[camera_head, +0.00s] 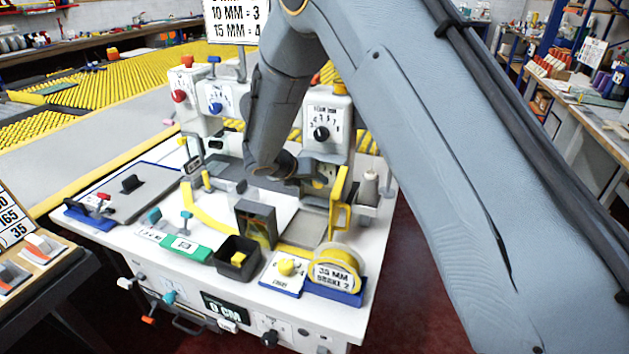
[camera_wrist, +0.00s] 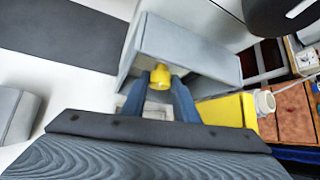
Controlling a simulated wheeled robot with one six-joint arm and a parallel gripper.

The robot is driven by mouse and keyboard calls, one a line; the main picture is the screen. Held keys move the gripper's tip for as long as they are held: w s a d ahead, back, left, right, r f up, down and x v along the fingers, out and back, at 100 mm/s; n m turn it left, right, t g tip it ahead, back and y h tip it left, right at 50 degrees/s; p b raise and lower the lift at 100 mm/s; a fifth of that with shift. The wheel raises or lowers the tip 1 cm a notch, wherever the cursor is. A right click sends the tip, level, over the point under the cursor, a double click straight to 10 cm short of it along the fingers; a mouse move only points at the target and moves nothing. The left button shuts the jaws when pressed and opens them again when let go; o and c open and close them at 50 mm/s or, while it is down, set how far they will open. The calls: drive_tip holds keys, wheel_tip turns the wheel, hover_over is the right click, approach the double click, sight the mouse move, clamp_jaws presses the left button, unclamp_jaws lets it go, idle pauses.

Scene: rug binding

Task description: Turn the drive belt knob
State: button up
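In the wrist view my gripper (camera_wrist: 161,82) has its two blue-grey fingers on either side of a yellow knob (camera_wrist: 160,77). The knob sticks out from a light grey housing (camera_wrist: 190,50). The fingertips lie very close to its sides; I cannot tell whether they press on it. No label is readable there, so I cannot confirm that it is the drive belt knob. In the head view my gripper (camera_head: 308,184) is low at the sewing machine head, below a black dial knob (camera_head: 321,133), partly hidden by my arm.
A yellow bracket (camera_head: 340,200) stands just right of my gripper, and a thread cone (camera_head: 368,188) beyond it.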

drive_tip(key=shift+d+f+m+t+y+b, duration=0.1)
drive_tip(key=shift+d+m+t+y+b, duration=0.15)
drive_tip(key=shift+m+y+b, duration=0.8)
drive_tip(key=y+b, duration=0.1)
drive_tip(key=b, duration=0.3)
drive_tip(key=shift+n, duration=0.25)
drive_tip(key=shift+s+t+b, duration=0.1)
drive_tip(key=shift+t+b, duration=0.15)
drive_tip(key=shift+b, duration=0.2)
drive_tip(key=o, duration=0.8)
drive_tip(key=shift+r, duration=0.2)
drive_tip(key=v, duration=0.7)
drive_tip(key=shift+s+r, duration=0.25)
drive_tip(key=shift+s, duration=0.05)
